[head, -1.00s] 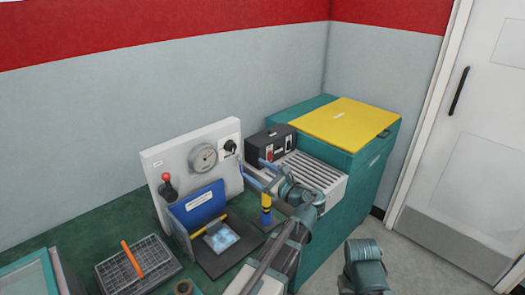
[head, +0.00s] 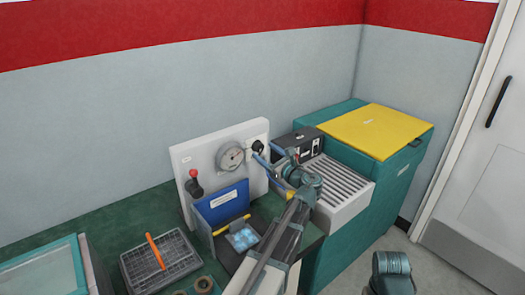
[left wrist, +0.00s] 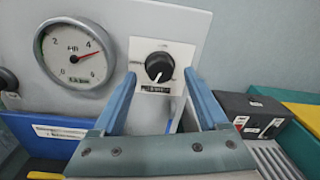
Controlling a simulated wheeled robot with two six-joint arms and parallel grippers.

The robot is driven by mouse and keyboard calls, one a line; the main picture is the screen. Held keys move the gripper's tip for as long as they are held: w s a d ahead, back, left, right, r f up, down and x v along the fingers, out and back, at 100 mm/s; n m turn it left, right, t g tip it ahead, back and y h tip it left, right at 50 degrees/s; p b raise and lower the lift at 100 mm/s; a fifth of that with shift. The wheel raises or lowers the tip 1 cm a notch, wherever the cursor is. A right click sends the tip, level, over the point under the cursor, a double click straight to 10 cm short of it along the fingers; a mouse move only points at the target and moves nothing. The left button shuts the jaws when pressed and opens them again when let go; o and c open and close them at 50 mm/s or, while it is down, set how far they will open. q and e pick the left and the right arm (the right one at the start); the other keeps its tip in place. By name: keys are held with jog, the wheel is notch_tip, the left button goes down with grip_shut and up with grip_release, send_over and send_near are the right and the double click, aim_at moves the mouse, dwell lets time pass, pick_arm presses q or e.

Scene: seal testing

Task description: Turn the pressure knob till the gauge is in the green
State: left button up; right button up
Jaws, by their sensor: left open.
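The black pressure knob (head: 257,146) sits on a white plate at the upper right of the pale panel (head: 183,160). It also shows in the left wrist view (left wrist: 159,67). The round gauge (head: 231,156) is left of it. In the left wrist view the gauge (left wrist: 75,55) has a red needle pointing right and slightly up, near 4; a greenish arc shows at its left edge. My left gripper (left wrist: 160,77) is open, its blue fingers pointing at the panel on either side of the knob in the picture. I see no grip on the knob.
A red-topped lever (head: 194,180) and a blue holder (head: 222,204) are left and below. A black switch box (head: 298,143) stands close to the right of my left gripper, by a ribbed white unit (head: 340,188). A wire basket (head: 160,265) lies at the front.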

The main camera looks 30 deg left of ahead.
aim_at(259, 147)
pick_arm(q)
jog(key=shift+x, duration=1.15)
jog(key=shift+c, duration=0.2)
grip_shut()
